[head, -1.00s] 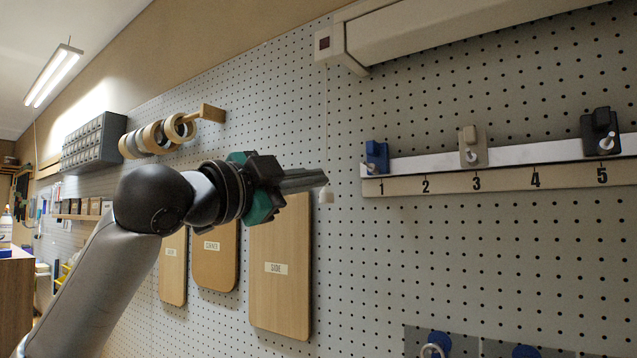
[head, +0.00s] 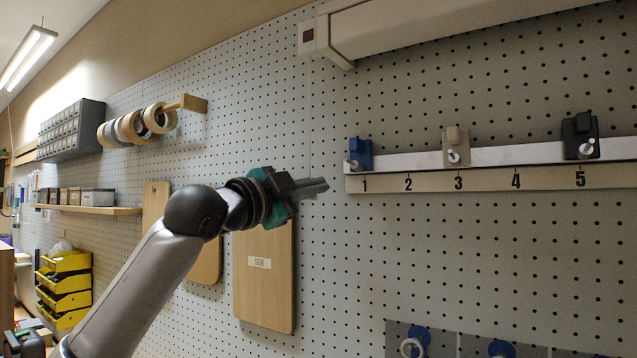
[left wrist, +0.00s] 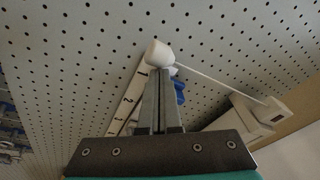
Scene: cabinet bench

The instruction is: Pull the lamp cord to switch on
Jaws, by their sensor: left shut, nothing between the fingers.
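The lamp (head: 430,28) is a long pale housing high on the pegboard, with a dark red square on its end block (head: 312,36). I see no glow from it. Its thin cord (head: 309,105) hangs down faintly from that end. My left gripper (head: 324,186) is shut and empty, pointing right below the lamp's end. In the left wrist view the cord (left wrist: 215,83) runs slantwise from the lamp's end (left wrist: 258,116) to a white pull knob (left wrist: 159,53). The knob is right at my left fingertips (left wrist: 162,72), not between them; I cannot tell whether they touch. In the head view the knob is hidden.
A numbered rail (head: 470,180) with a blue holder (head: 360,154), a beige one (head: 455,146) and a black one (head: 580,135) is right of my gripper. A wooden board (head: 264,290) hangs below. Tape rolls (head: 150,119) hang left. Pegboard between is bare.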

